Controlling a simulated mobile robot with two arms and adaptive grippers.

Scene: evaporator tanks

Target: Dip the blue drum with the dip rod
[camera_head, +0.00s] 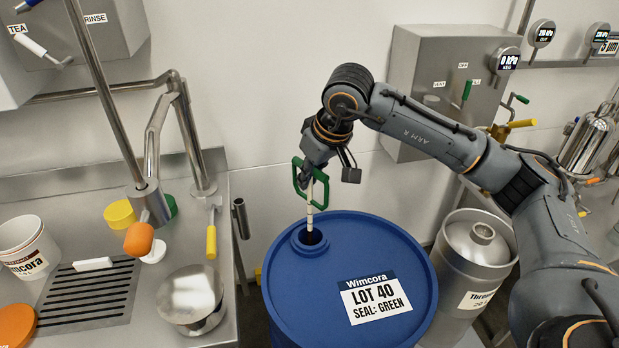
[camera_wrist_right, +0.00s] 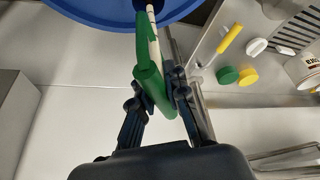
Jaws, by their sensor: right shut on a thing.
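The blue drum (camera_head: 350,265) stands on the floor to the right of the steel counter, its label reading "LOT 40, SEAL: GREEN". The dip rod (camera_head: 310,207) is a pale, marked rod with a green loop handle (camera_head: 297,174). My right gripper (camera_head: 311,176) is shut on the green handle above the drum's round opening (camera_head: 310,238). The rod hangs about upright, its lower end at or inside the opening; the exact depth is hidden. In the right wrist view, the fingers (camera_wrist_right: 160,95) hold the handle, and the rod runs to the drum's dark opening. My left gripper is not in view.
A steel keg (camera_head: 474,255) stands close to the drum's right. The counter (camera_head: 205,250) holds a yellow-handled tool (camera_head: 211,240), a steel bowl (camera_head: 191,296), a white tub (camera_head: 27,247) and yellow and green caps. A wall box (camera_head: 440,85) with levers is behind my right arm.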

